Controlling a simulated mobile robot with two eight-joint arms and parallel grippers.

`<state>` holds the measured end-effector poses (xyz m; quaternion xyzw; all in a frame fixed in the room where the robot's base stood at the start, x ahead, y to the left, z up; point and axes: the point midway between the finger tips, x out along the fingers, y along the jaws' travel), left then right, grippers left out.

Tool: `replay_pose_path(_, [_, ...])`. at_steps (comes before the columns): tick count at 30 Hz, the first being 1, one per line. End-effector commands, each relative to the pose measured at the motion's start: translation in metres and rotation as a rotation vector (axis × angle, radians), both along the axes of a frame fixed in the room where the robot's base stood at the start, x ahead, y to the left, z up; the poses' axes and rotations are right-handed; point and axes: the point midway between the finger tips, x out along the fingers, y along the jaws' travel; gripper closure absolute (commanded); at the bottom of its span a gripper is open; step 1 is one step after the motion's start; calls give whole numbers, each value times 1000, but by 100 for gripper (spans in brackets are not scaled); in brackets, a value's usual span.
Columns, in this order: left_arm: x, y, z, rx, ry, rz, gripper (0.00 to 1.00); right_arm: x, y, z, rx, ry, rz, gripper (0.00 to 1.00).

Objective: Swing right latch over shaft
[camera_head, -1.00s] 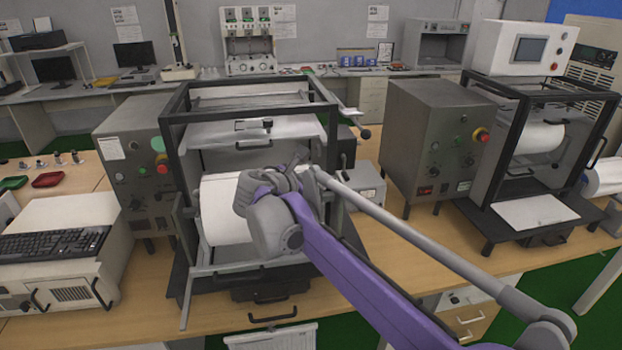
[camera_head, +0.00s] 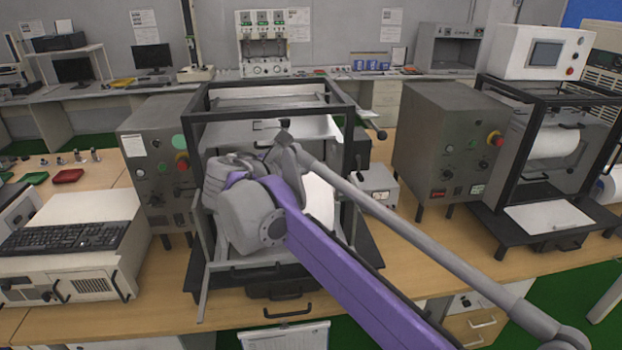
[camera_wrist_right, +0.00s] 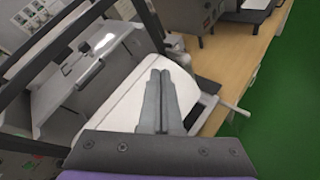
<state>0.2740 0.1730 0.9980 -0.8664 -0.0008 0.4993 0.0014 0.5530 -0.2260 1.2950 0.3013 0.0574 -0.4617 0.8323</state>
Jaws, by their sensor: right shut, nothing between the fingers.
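The test machine is an open black frame (camera_head: 347,118) with a white roller (camera_head: 320,200) inside, partly hidden by my right arm. In the right wrist view the roller (camera_wrist_right: 112,98) lies beneath and around my right gripper (camera_wrist_right: 158,75). The gripper is shut and empty, its two fingers together, pointing over the roller; whether it touches is unclear. In the head view its fingers are hidden behind my arm. A light rod (camera_wrist_right: 232,106) sticks out at the roller's right side in the wrist view. I cannot make out the right latch or the shaft clearly. My left gripper is out of view.
A grey control box (camera_head: 160,165) stands left of the frame and another (camera_head: 450,150) to its right. A keyboard (camera_head: 62,238) lies on a white case at left. A small grey box (camera_head: 376,186) sits right of the frame.

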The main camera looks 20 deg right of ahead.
Motion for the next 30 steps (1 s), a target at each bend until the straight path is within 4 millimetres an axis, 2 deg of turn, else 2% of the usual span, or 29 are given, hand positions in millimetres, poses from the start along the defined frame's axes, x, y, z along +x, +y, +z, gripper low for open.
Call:
replay_pose_path(3, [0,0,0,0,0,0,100,-3,10,10,0,0,2,100])
replay_pose_path(7, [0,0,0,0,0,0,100,-5,13,14,0,1,1,100])
replay_pose_path(16, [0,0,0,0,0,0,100,-5,14,15,0,0,0,100])
replay_pose_path(19, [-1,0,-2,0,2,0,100,-6,11,9,19,-8,0,100])
replay_pose_path(23, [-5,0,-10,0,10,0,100,-10,-7,-23,144,-74,-10,100])
replay_pose_path(26, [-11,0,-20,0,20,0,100,-19,-28,-67,340,-190,-32,100])
replay_pose_path(30, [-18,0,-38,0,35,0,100,-43,-58,-127,696,-446,-93,100])
